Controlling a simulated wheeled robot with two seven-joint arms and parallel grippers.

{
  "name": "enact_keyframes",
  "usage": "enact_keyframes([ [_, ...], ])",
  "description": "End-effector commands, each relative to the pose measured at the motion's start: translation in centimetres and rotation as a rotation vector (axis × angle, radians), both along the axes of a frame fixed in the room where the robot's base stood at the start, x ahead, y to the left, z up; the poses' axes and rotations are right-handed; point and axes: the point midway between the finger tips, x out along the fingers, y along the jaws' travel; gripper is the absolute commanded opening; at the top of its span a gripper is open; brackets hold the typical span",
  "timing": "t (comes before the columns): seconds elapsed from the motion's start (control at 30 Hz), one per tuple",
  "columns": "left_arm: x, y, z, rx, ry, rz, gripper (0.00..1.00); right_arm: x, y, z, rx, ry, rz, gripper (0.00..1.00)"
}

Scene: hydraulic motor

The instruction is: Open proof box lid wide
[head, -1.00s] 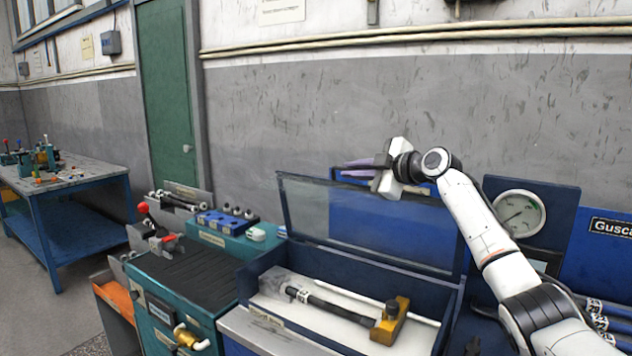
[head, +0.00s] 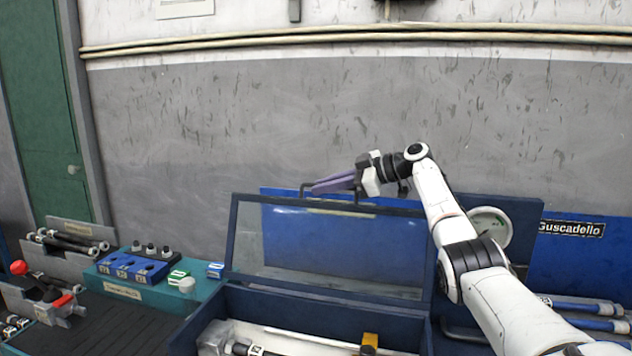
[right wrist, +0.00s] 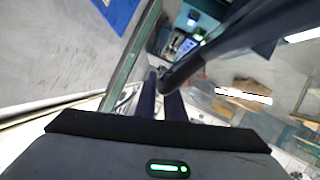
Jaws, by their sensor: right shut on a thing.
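The proof box (head: 200,325) is dark blue, at the bottom centre of the head view. Its framed clear lid (head: 330,245) stands raised along the back edge, roughly upright, with the box's front open. A dark handle (head: 304,188) sits on the lid's top edge. My right gripper (head: 318,187) is at this handle, its purple fingers shut on it. In the right wrist view my fingers (right wrist: 162,95) meet a dark bar (right wrist: 190,68), the handle. The exact contact is hard to see. My left gripper is not in view.
A dark rod and a yellow block (head: 370,340) lie inside the box. A teal bench with a blue block (head: 135,268) and small parts stands to the left. A round gauge (head: 490,226) is behind my right arm. The grey wall is close behind.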

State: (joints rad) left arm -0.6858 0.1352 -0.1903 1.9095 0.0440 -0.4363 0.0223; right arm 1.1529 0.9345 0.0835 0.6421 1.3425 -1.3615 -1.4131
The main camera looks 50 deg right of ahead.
Motion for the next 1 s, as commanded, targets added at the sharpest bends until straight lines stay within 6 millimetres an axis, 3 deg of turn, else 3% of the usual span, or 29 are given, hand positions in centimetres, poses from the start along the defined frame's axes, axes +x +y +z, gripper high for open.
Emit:
enact_keyframes([
  [0.47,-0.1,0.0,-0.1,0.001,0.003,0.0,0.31,-0.1,0.2,-0.8,0.01,0.016,0.01,0.0],
  [0.5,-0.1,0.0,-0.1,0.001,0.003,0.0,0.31,-0.1,0.2,-0.8,0.009,0.017,0.01,0.14],
  [0.6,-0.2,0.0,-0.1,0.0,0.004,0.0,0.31,-0.1,0.1,-0.7,0.009,0.017,0.009,0.28],
  [0.87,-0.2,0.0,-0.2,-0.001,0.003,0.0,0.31,-0.2,0.0,-0.7,0.009,0.016,0.008,0.28],
  [1.0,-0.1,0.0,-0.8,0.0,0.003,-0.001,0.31,-1.4,-0.5,-0.4,0.007,0.015,0.006,0.28],
])
